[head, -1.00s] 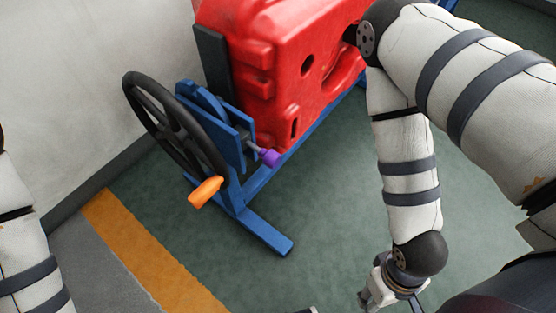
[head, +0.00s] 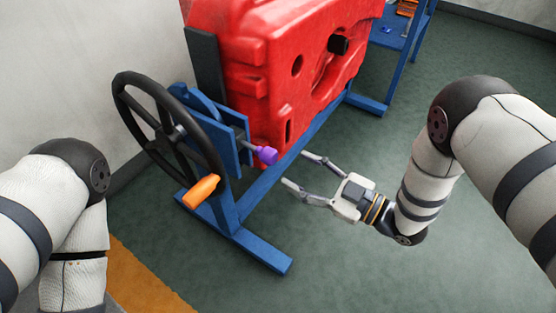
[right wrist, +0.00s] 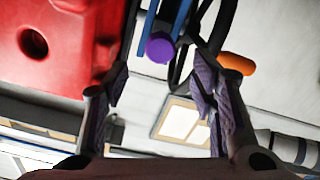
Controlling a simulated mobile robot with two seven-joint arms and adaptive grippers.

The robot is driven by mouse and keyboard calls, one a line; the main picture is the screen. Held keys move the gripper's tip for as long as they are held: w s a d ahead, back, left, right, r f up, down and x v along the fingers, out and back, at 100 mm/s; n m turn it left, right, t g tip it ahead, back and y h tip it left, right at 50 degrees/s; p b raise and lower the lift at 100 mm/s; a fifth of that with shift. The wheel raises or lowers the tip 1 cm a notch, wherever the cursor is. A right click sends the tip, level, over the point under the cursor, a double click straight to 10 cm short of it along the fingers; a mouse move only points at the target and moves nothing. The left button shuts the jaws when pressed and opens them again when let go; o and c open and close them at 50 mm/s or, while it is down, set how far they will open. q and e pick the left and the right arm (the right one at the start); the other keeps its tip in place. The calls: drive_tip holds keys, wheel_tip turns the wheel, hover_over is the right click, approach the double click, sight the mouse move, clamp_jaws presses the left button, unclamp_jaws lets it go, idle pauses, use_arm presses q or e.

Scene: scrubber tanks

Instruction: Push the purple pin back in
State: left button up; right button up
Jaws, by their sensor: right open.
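The purple pin (head: 266,155) sticks out to the right from the blue bracket (head: 230,150) beside the black handwheel, with a bit of metal shaft showing behind its knob. My right gripper (head: 293,170) is open and empty, a short way right of the pin, its fingers pointing toward it. They are apart from the pin. In the right wrist view, the round end of the purple pin (right wrist: 160,48) faces me at upper middle, between and beyond the open fingers (right wrist: 160,85). My left arm shows at the left of the head view, but its gripper does not.
The black handwheel (head: 165,140) with an orange handle (head: 201,191) stands left of the pin. The red tank (head: 265,70) is behind, on a blue frame (head: 262,250). A blue shelf (head: 395,40) stands at the back. Green floor on the right is clear.

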sight(275, 159)
drive_tip(key=x, duration=0.8)
drive_tip(key=shift+w+a, duration=0.15)
drive_tip(key=shift+a, duration=0.05)
clamp_jaws()
